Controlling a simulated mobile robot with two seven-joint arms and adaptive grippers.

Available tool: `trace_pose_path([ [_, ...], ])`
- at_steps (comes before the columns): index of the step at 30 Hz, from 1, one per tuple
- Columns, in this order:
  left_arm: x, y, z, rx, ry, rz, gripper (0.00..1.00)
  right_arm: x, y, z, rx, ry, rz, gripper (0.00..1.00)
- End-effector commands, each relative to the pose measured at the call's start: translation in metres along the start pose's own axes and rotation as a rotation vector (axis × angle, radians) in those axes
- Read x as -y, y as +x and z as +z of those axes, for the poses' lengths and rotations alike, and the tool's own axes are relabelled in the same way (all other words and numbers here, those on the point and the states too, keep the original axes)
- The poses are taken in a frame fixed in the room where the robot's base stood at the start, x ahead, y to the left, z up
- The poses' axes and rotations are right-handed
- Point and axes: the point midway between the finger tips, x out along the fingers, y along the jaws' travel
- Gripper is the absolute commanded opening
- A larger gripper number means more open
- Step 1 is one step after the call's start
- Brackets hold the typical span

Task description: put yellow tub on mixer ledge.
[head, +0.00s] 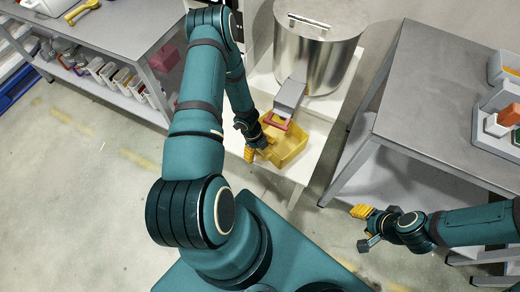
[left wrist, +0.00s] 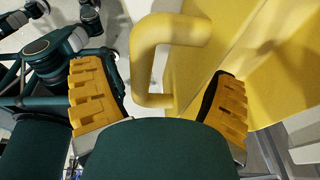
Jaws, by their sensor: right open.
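The yellow tub (head: 291,146) is at the white mixer ledge (head: 313,128), below the mixer's grey spout; it looks set down on the ledge. In the left wrist view the tub (left wrist: 270,60) fills the upper right, its loop handle (left wrist: 150,65) pointing toward my gripper. My left gripper (head: 257,152) is at the tub's near left side. In the left wrist view my left gripper (left wrist: 165,100) has its yellow fingers wide apart, with the handle between them and not pinched. My right gripper (head: 365,226) is open and empty, low at the right.
The steel mixer drum (head: 318,50) stands behind the ledge, its grey spout (head: 290,96) with a red frame above the tub. A grey table (head: 440,95) is close on the right. A workbench (head: 120,28) with a shelf of containers is at the upper left. Floor is clear at lower left.

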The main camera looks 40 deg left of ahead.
Motion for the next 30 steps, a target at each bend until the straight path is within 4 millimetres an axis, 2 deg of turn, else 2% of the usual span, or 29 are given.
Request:
trace_pose_path([
  [10, 0.000, -0.003, -0.001, 0.000, 0.000, 0.000, 0.87, 0.001, -0.002, 0.000, 0.000, 0.000, 0.000, 0.47],
  [22, 0.001, -0.062, -0.001, 0.002, 0.003, 0.000, 0.87, 0.008, -0.020, 0.000, 0.005, 0.002, 0.000, 0.47],
  [25, 0.001, -0.072, -0.001, 0.001, 0.002, 0.000, 0.87, 0.009, -0.023, -0.002, 0.001, 0.003, 0.000, 0.47],
  [30, 0.000, -0.077, -0.001, -0.001, 0.000, 0.000, 0.87, 0.009, -0.024, -0.003, -0.002, 0.004, 0.001, 0.47],
])
